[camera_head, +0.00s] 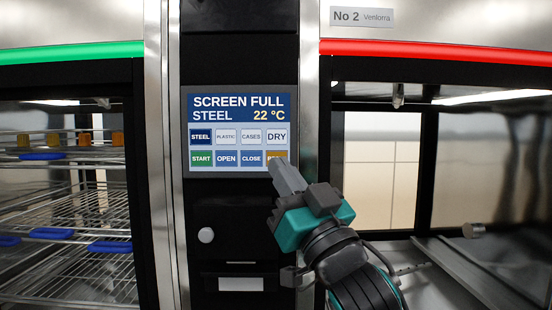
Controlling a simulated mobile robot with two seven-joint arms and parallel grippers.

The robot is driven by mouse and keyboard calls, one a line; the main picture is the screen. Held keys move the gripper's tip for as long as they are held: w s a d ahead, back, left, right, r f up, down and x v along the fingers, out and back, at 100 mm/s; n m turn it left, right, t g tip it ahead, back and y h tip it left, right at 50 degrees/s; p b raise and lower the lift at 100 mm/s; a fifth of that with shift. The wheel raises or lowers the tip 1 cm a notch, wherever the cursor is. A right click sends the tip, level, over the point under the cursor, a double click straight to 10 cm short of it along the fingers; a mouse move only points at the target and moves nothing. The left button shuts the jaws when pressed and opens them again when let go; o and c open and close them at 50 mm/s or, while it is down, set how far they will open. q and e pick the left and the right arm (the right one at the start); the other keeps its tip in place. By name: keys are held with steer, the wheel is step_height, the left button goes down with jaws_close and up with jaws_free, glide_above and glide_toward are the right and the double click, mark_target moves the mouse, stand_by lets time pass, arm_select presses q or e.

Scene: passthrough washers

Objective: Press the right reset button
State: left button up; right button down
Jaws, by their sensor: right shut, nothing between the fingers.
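A control panel (238,137) with a lit screen is on the black column between two washers. Its top reads "SCREEN FULL STEEL 22 °C". Below are two rows of buttons: STEEL, PLASTIC, CASES, DRY, then START, OPEN, CLOSE and an orange button (277,156) at the lower right. My right gripper (276,167) is shut and empty. Its tip overlaps the orange button and hides most of its label, so I cannot tell whether it touches. My left gripper is not in view.
The left washer has a green light bar (70,53) and wire racks (75,240) with blue clips. The right washer, labelled No 2 (362,17), has a red light bar (440,50) and an open-looking chamber.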

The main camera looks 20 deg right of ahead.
steer(key=w+d, duration=0.2)
steer(key=w, duration=0.6)
steer(key=shift+w+d, duration=0.2)
steer(key=shift+w, duration=0.05)
stand_by(0.7)
stand_by(1.1)
steer(key=shift+w, duration=0.1)
steer(key=shift+w+d, duration=0.15)
steer(key=shift+w, duration=0.15)
steer(key=shift+w, duration=0.3)
stand_by(0.6)
stand_by(0.4)
steer(key=shift+s, duration=0.7)
